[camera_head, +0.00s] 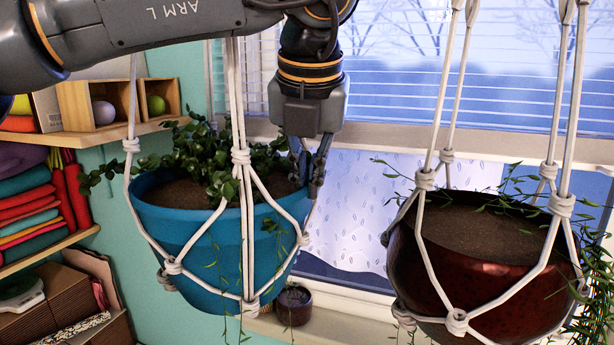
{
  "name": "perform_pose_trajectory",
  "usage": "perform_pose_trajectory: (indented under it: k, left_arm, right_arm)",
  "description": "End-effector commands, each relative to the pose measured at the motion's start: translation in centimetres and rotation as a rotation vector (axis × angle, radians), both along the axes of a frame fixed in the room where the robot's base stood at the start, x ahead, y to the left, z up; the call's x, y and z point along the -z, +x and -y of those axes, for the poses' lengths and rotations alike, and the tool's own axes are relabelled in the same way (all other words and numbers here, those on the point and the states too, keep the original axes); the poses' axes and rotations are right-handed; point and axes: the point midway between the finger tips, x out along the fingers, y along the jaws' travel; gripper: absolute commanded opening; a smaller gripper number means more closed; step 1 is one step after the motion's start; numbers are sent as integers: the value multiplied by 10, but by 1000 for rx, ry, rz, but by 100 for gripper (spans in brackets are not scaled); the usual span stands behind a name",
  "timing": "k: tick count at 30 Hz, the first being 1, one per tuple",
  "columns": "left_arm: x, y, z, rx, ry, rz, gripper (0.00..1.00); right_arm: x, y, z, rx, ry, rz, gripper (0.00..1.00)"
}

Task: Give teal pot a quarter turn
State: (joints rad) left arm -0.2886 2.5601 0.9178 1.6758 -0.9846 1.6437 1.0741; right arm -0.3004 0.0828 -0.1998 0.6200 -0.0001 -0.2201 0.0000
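The teal pot (212,262) hangs in a white rope hanger at centre left, holding soil and a leafy green plant (205,155). It tilts slightly, its right side higher. My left arm comes in from the upper left, and its gripper (314,188) points down at the pot's right rim. The fingers are close together there, beside the rope; I cannot tell whether they grip the rim or only stand next to it. My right gripper is not in view.
A dark red pot (480,290) hangs in white ropes at the right, with trailing vines. A small potted plant (293,305) stands on the sill below. Shelves with folded fabric (28,215) are at the left. The window (420,90) is behind.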

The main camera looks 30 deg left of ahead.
Motion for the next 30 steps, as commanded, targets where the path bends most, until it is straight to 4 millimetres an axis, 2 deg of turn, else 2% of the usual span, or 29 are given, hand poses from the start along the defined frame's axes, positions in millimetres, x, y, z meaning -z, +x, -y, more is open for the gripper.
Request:
perform_pose_trajectory:
  k: [1,3,14,24,30]
  left_arm:
    - [0,0,0,1,1,1,18]
    - [0,0,0,1,0,0,27]
    - [-4,-1,1,1,-1,0,27]
    - [-47,-17,12,3,-4,-1,27]
    - [-61,-22,15,3,0,0,27]
  right_arm:
    - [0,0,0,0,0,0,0]
    - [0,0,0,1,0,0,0]
    - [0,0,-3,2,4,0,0]
    - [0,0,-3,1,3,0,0]
    - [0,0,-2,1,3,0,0]
